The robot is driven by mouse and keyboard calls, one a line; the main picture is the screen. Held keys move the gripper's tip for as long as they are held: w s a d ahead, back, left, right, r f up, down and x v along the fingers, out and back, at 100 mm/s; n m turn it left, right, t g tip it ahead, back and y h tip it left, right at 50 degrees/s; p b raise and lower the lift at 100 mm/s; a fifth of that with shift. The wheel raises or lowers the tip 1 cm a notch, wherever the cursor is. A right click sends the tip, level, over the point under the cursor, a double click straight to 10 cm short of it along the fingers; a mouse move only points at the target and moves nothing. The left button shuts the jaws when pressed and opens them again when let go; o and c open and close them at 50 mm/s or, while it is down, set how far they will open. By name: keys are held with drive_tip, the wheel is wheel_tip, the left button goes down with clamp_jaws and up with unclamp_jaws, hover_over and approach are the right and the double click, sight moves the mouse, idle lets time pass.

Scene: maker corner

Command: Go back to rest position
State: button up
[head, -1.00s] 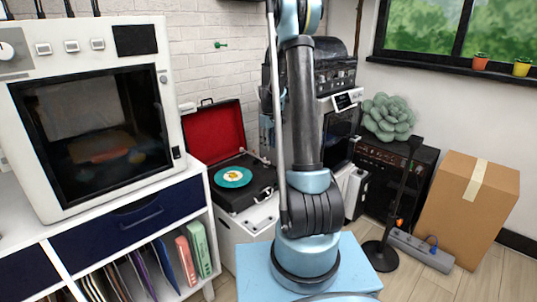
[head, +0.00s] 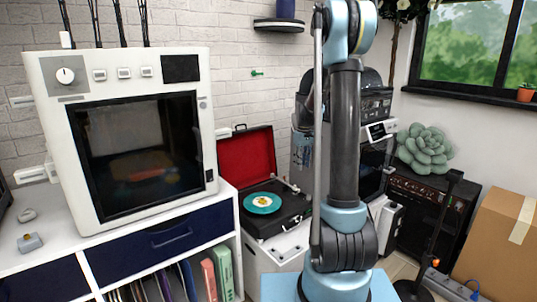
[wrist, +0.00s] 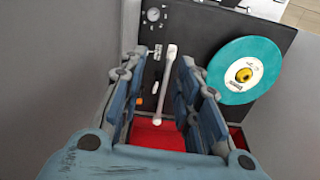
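My arm stands upright right of centre in the head view, with what looks like my gripper (head: 303,148) hanging left of its upper part, partly hidden. In the wrist view my gripper (wrist: 163,58) has its two blue-grey fingers apart, with nothing held between them. Below it is the black record player (wrist: 215,25) with a teal record (wrist: 245,70) at right. The white tonearm (wrist: 168,85) shows between the fingers, apparently below them. The red inside of the lid (wrist: 160,135) is at the bottom. In the head view the record player (head: 285,212) stands open, left of my arm.
A white oven-like machine (head: 130,135) stands on a white shelf unit (head: 235,190) at left. Behind my arm is a coffee-machine-like appliance (head: 376,105). A succulent (head: 425,150) sits on a black amplifier (head: 455,205). A cardboard box (head: 500,240) and power strip (head: 450,288) are at right.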

drive_tip(key=s+r+m+t, duration=0.1)
drive_tip(key=s+r+m, duration=0.15)
drive_tip(key=s, duration=0.85)
drive_tip(key=s+r+m, duration=0.1)
drive_tip(key=s+r, duration=0.3)
drive_tip(key=s, duration=0.7)
drive_tip(key=s+f+m, duration=0.1)
drive_tip(key=s+f, duration=0.1)
drive_tip(key=s, duration=0.4)
drive_tip(key=s+f, duration=0.3)
drive_tip(key=s, duration=0.3)
drive_tip(key=s+f+m+t, duration=0.1)
drive_tip(key=s+f, duration=0.1)
drive_tip(key=s, duration=0.4)
drive_tip(key=shift+s+d+f+m, duration=0.15)
drive_tip(key=shift+d+f+m, duration=0.15)
drive_tip(key=shift+f+m, duration=0.05)
drive_tip(key=shift+w+f, duration=0.2)
drive_tip(key=shift+w, duration=0.25)
